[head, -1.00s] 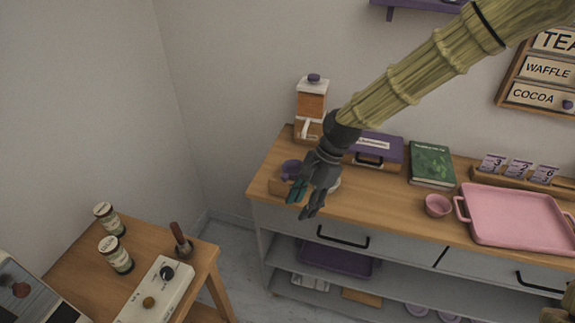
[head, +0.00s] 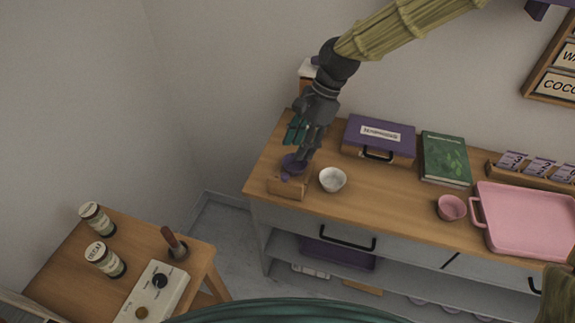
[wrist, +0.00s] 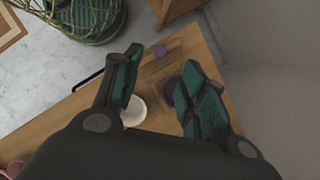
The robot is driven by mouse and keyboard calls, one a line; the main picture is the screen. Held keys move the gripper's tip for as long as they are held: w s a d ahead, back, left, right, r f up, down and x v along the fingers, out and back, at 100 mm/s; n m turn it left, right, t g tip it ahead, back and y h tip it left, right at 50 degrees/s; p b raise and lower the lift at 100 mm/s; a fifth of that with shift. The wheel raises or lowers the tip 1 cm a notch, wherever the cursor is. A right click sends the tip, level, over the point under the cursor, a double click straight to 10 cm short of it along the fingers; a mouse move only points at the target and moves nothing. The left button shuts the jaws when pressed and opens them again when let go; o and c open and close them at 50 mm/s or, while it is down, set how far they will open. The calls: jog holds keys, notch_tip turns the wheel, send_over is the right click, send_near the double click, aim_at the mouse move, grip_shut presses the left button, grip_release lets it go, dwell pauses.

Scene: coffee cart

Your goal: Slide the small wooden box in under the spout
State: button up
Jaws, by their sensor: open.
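The small wooden box (head: 287,188) sits on the counter near its left front corner, with a small purple knob on it. A round purple item (head: 293,162) is just behind it. The box also shows between the fingers in the wrist view (wrist: 155,68). My gripper (head: 301,143) is open and empty, fingers pointing down, just behind the box and by the purple item. I cannot tell whether it touches either. The dispenser (head: 306,69) is mostly hidden behind my gripper and wrist; only part of its top left shows. Its spout is hidden.
A white bowl (head: 332,180) stands right of the box. A purple case (head: 379,140), a green book (head: 446,157), a pink cup (head: 451,207) and a pink tray (head: 523,222) are further right. The counter's left and front edges are close to the box.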

aim_at(286, 175)
jog(key=shift+p+x, duration=1.05)
jog(key=shift+x, duration=3.5)
grip_shut()
